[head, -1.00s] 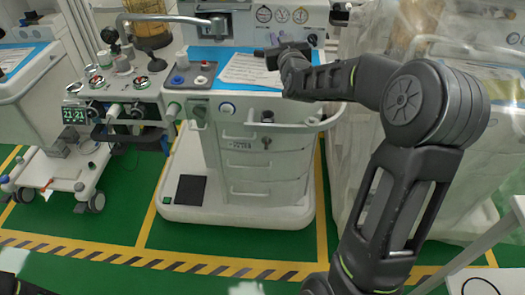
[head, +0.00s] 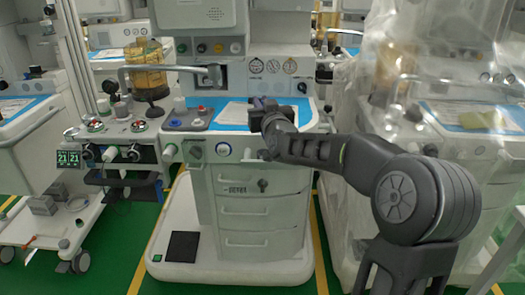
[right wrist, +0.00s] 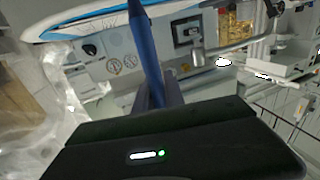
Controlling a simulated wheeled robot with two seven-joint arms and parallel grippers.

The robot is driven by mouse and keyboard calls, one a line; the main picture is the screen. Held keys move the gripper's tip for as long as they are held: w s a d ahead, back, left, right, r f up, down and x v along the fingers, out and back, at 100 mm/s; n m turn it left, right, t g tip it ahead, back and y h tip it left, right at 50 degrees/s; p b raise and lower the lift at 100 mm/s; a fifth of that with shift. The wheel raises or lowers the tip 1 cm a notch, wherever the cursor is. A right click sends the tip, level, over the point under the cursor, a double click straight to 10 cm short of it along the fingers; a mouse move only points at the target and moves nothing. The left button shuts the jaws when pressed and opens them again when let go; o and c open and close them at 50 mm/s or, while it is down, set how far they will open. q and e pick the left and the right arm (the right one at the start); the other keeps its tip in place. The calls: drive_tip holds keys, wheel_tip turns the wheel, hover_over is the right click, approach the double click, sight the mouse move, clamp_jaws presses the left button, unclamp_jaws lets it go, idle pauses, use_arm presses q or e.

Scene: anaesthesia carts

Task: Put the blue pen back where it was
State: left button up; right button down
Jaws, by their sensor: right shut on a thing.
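The blue pen (right wrist: 146,45) shows in the right wrist view, standing up lengthwise in the picture between the fingers of my right gripper (right wrist: 157,92). The gripper is shut on it. In the head view my right gripper (head: 262,104) is above the blue-topped work surface (head: 203,106) of the middle anaesthesia cart, beside a white paper sheet (head: 232,114). The pen cannot be made out in the head view. My left gripper is not in view.
Knobs and small caps (head: 188,118) sit left of the paper. A metal bar (head: 165,69) runs above the cart's left side. A plastic-draped cart (head: 400,120) stands close on the right.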

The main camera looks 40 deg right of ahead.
sight(263, 135)
drive_tip(key=shift+f, duration=1.85)
drive_tip(key=shift+f+b, duration=0.7)
drive_tip(key=shift+f, duration=1.75)
drive_tip(key=shift+f, duration=0.1)
drive_tip(key=shift+f, duration=0.15)
drive_tip(key=c, duration=1.4)
unclamp_jaws()
